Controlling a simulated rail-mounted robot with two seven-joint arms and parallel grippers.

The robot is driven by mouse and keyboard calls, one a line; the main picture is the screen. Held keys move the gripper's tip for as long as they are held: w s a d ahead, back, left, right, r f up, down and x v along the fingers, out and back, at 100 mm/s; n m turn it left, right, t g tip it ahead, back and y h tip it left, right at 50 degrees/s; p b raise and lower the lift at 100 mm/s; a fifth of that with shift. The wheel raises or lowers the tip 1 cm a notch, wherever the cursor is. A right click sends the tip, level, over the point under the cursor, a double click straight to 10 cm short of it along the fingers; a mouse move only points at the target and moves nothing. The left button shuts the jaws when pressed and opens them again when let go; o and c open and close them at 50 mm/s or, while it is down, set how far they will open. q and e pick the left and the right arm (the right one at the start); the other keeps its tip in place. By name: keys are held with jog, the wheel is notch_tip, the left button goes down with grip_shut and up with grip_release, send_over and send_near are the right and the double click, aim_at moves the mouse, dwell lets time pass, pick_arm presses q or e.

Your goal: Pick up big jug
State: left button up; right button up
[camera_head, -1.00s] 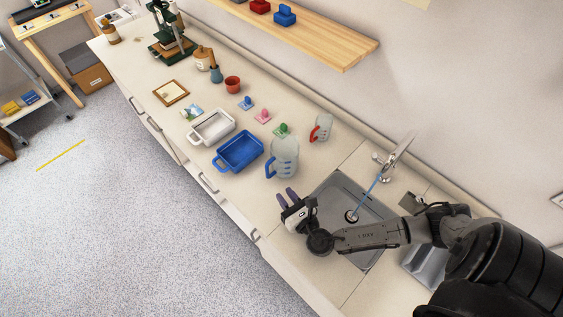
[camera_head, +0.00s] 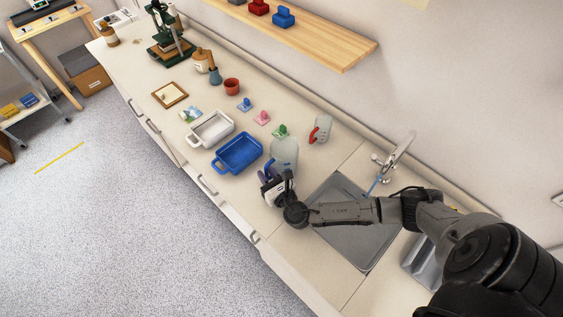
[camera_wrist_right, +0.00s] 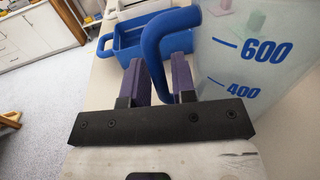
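The big jug (camera_head: 286,151) is clear with a blue handle and stands upright on the counter beside the sink. In the right wrist view its wall (camera_wrist_right: 262,80) carries blue marks reading 600 and 400. My right gripper (camera_head: 268,172) is at the jug's near side and partly covers it in the head view. In the wrist view the gripper's purple fingers (camera_wrist_right: 160,80) are apart, with the blue handle (camera_wrist_right: 155,48) between or just ahead of them. I cannot tell whether they touch it. A smaller jug with a red handle (camera_head: 320,130) stands behind. My left gripper is out of view.
A blue tray (camera_head: 222,166) and a white tray (camera_head: 196,137) stand left of the jug. The sink (camera_head: 345,245) and tap (camera_head: 396,158) are to the right. Small coloured pieces and a red pot (camera_head: 232,87) are farther back. A wooden shelf (camera_head: 330,45) overhangs the rear.

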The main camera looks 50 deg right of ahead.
grip_shut()
jog(key=shift+r, duration=0.1)
dwell(0.5)
